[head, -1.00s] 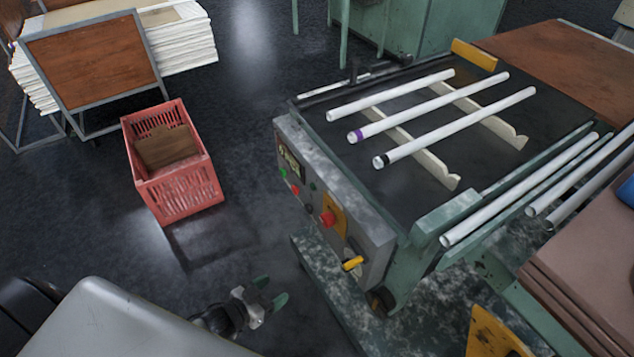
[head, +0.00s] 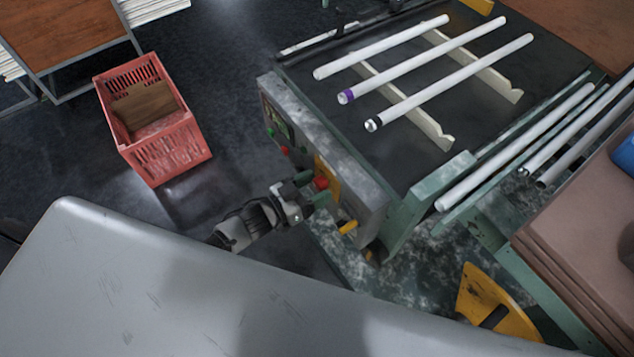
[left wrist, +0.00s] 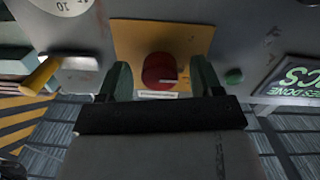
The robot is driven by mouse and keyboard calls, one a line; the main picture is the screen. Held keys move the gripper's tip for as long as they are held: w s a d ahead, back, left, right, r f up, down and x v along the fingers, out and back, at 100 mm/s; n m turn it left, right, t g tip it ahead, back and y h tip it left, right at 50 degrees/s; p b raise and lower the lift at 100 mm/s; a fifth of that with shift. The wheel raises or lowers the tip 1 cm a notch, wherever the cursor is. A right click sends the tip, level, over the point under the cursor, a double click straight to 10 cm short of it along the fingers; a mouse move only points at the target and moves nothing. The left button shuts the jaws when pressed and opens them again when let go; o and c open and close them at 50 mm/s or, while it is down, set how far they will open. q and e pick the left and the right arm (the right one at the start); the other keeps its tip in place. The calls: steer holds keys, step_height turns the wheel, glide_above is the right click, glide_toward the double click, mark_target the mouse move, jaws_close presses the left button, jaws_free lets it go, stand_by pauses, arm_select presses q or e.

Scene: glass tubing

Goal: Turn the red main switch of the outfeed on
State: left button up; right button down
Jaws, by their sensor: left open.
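The red main switch (head: 321,183) is a round red knob on a yellow plate on the grey front panel (head: 345,172) of the outfeed machine. In the left wrist view the red switch (left wrist: 159,70) lies between the two green fingers, with a gap on each side. My left gripper (head: 311,189) is open at the panel, its fingers to either side of the switch. I cannot tell exactly how far the fingertips reach past the knob. A pale label shows just below the knob in the wrist view. My right gripper is in no view.
A yellow handle (head: 347,227) sticks out right of the switch. A small green button (left wrist: 233,76) and a display (left wrist: 290,84) are also on the panel. Glass tubes (head: 420,65) rest on the machine. A red crate (head: 165,145) stands on the floor. A grey surface fills the foreground.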

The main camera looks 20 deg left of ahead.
arm_select(q)
steer(key=shift+w+d, duration=0.25)
steer(key=c, duration=0.9)
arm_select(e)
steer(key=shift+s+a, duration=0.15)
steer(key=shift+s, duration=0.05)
